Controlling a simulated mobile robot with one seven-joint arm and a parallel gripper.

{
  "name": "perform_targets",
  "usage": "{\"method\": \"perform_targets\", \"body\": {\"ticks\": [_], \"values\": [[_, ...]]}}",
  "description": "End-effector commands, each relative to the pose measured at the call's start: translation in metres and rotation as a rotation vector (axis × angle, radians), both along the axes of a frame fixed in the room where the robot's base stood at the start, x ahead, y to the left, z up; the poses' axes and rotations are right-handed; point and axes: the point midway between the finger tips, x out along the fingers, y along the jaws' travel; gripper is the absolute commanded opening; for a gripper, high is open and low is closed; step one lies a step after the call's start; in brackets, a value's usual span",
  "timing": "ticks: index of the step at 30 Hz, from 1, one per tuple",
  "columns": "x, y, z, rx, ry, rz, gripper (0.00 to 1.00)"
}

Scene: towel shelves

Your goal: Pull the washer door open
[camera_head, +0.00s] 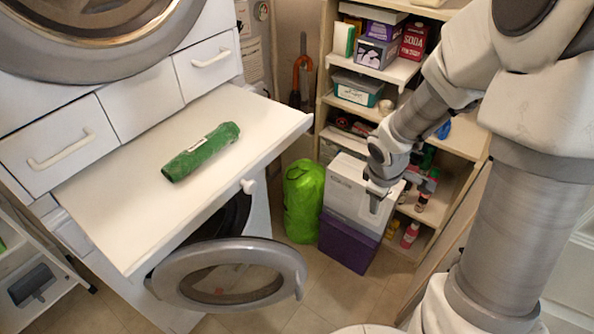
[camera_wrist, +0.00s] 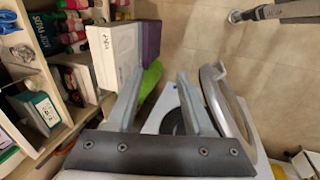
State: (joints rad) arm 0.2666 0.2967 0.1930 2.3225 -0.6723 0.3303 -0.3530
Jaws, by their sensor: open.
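The washer door (camera_head: 285,256) is a round grey ring with a glass middle. It stands swung open, out from the washer's dark opening (camera_head: 222,222), below the white pull-out board. My gripper (camera_head: 384,196) is to the right of the door and apart from it, in front of the white and purple boxes. In the wrist view my gripper (camera_wrist: 156,82) has its two fingers spread with nothing between them. The door (camera_wrist: 213,88) shows there to the right of the right finger, and the white washer (camera_wrist: 160,112) shows behind the fingers. The lower washer front is partly hidden by the door and board.
The white board (camera_head: 115,190) juts out above the door with a green rolled towel (camera_head: 201,152) on it. A green bag (camera_head: 303,200), a white box (camera_head: 350,190) and a purple box (camera_head: 346,243) stand right of the washer. Shelves (camera_head: 470,135) stand behind my arm. Open tiled floor lies in front.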

Motion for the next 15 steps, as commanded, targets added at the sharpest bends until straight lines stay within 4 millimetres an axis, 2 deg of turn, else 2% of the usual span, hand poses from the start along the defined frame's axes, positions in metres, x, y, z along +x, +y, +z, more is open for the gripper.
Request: {"method": "perform_targets", "body": {"ticks": [1,8,15], "values": [[0.001,0.002,-0.021,0.013,0.028,0.044,0.52],[0.000,0.022,-0.104,0.102,0.104,0.272,0.52],[-0.020,0.061,-0.184,0.262,0.143,0.486,0.52]]}}
